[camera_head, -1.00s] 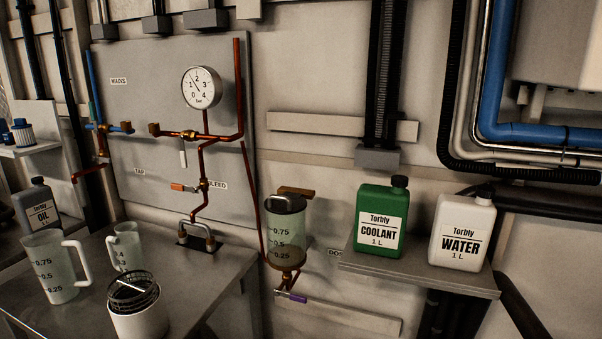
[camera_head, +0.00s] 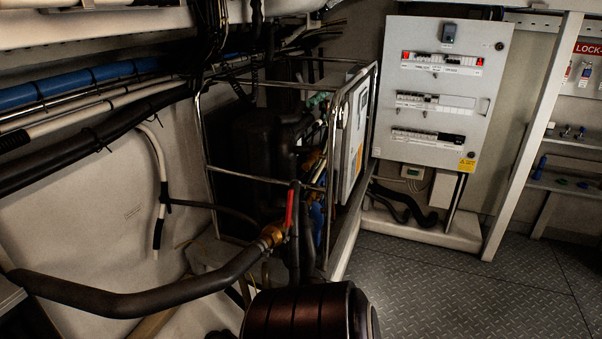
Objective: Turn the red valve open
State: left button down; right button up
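The red valve handle (camera_head: 289,209) stands upright, a thin red lever near the middle of the head view. It sits at a brass valve body (camera_head: 272,235) on the end of a thick black insulated pipe (camera_head: 150,302). The pipe comes in from the lower left and meets the valve in front of a metal-framed unit. Neither of my grippers shows in the view, so I cannot tell their state.
The chiller frame (camera_head: 332,180) with hoses and cables stands behind the valve. A dark ribbed cylinder (camera_head: 310,312) is at the bottom centre. A grey electrical cabinet (camera_head: 440,95) stands at the back. Chequered metal floor (camera_head: 470,285) is clear at right.

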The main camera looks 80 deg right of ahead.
aim_at(291, 192)
jog(key=z, duration=2.55)
jog(key=i+l+u, duration=0.45)
jog(key=u, duration=0.15)
jog(key=i+l+u, duration=0.3)
jog(key=l, duration=0.15)
jog(key=l+u, duration=0.3)
jog(key=i+l, duration=0.05)
